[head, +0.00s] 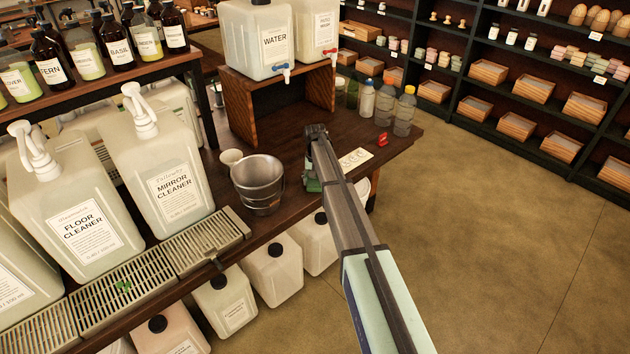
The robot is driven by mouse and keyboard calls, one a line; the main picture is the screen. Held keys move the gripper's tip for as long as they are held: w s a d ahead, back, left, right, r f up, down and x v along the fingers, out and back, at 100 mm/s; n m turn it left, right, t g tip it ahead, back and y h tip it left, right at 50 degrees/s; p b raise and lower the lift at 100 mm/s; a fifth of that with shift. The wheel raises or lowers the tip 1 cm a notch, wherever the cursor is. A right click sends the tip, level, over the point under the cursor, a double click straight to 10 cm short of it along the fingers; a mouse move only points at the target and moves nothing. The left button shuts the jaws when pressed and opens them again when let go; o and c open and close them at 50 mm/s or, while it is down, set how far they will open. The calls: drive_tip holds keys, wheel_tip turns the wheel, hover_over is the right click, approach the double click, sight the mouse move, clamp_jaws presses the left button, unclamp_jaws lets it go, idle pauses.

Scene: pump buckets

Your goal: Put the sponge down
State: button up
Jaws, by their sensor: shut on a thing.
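My arm reaches in from the lower right, and my gripper (314,177) is over the wooden counter (290,152), just right of the metal bucket (258,184). It is shut on a small green sponge (313,186), of which only a part shows below the fingers. The rest of the sponge is hidden by the gripper and arm. I cannot tell whether the sponge touches the counter.
A white cup (231,158) stands behind the bucket. A white card (355,158) and a red object (382,140) lie right of my gripper. Several bottles (386,101) stand at the back right. Large pump jugs (160,170) stand left beside a metal drip grate (205,243).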

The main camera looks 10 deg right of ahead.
sight(315, 180)
drive_tip(key=o, duration=1.2)
wheel_tip(315, 180, up, 12)
drive_tip(key=b, duration=0.3)
drive_tip(key=shift+r+b, duration=0.15)
drive_tip(key=shift+b, duration=0.15)
